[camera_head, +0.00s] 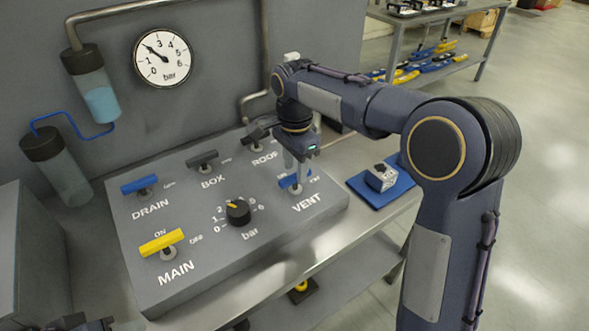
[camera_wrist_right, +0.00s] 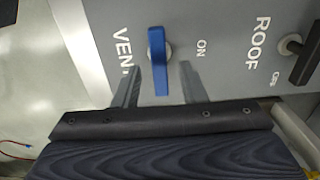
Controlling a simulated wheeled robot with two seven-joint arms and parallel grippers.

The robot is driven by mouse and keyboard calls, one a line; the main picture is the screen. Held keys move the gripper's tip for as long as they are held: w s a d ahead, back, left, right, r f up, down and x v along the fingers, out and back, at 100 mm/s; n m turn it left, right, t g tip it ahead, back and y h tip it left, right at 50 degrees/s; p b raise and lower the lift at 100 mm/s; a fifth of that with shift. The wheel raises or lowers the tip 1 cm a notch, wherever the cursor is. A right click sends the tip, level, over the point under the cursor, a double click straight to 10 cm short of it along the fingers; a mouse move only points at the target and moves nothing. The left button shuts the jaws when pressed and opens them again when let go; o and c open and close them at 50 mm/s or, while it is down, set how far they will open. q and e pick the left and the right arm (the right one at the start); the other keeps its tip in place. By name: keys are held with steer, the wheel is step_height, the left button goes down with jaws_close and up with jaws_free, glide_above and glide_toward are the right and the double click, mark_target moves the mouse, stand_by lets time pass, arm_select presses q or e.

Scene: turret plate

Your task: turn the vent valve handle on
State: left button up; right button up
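The vent valve handle (camera_wrist_right: 157,62) is a blue lever beside the VENT label on the grey panel. In the wrist view it points down the picture, across from the ON mark at its right. Its end lies between the two fingers of my right gripper (camera_wrist_right: 158,84), with a gap on both sides. In the head view the right gripper (camera_head: 301,168) points down over the blue vent handle (camera_head: 288,182) and partly hides it. Whether the fingers are at the handle's height is hard to tell. My left gripper is not clearly seen; only a dark part shows at the bottom left.
The panel (camera_head: 200,255) also bears a blue DRAIN handle (camera_head: 139,185), yellow MAIN handle (camera_head: 161,243), dark BOX handle (camera_head: 202,159), ROOF handle (camera_wrist_right: 308,55) and a black bar knob (camera_head: 238,212). A blue mat (camera_head: 365,192) with a small device lies right of it.

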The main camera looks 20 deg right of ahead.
steer(key=shift+f, duration=0.8)
jaws_close()
